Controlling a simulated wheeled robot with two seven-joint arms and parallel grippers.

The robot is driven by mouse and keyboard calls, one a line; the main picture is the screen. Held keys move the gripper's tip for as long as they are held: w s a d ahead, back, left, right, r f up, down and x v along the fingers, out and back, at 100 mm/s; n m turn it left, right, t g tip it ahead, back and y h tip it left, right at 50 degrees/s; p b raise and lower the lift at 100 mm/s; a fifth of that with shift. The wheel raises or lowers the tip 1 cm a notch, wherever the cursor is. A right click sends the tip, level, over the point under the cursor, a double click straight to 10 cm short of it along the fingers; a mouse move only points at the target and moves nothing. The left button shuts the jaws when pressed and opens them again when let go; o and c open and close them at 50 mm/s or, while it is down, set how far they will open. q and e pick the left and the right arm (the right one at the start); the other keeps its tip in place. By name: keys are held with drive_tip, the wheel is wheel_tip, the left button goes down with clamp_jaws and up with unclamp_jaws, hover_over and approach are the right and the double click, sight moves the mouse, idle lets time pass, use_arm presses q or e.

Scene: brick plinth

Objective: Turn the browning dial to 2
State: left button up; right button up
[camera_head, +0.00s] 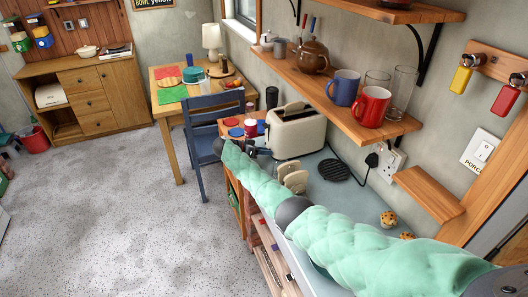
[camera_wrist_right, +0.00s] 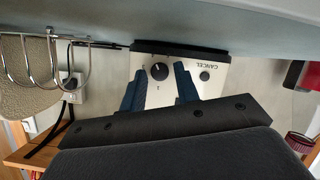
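The cream toaster (camera_head: 298,135) stands on the counter near the wall, with bread showing in its top slot. Its front shows upside down in the right wrist view, with a round black browning dial (camera_wrist_right: 159,71) and a CANCEL button (camera_wrist_right: 205,76). A small "1" is printed near the dial; I cannot read the pointer's setting. My right gripper (camera_wrist_right: 160,71) has its two dark blue fingers apart, in line with either side of the dial. No contact with the dial shows. In the head view the green-sleeved right arm reaches toward the toaster's front. My left gripper is not in view.
A rack with toast (camera_head: 296,180) stands beside the arm; its wire loops show in the wrist view (camera_wrist_right: 45,62). A black trivet (camera_head: 334,170) and muffins (camera_head: 388,218) lie on the counter. The shelf with mugs (camera_head: 372,105) overhangs the counter.

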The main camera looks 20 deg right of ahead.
drive_tip(key=shift+a, duration=0.1)
clamp_jaws()
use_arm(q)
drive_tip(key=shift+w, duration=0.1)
use_arm(e)
drive_tip(key=shift+w+r+n+g, duration=0.1)
drive_tip(key=shift+w+n+g, duration=0.05)
drive_tip(key=shift+n+g, duration=0.2)
drive_tip(key=shift+n+g+b, duration=0.45)
drive_tip(key=shift+n+b, duration=0.05)
drive_tip(key=shift+n, duration=0.15)
drive_tip(key=shift+w+f+n+g+b, duration=0.1)
drive_tip(key=shift+f+n+g+b, duration=0.1)
drive_tip(key=shift+n+g+b, duration=0.35)
drive_tip(key=shift+n+h, duration=0.3)
drive_tip(key=shift+n, duration=0.05)
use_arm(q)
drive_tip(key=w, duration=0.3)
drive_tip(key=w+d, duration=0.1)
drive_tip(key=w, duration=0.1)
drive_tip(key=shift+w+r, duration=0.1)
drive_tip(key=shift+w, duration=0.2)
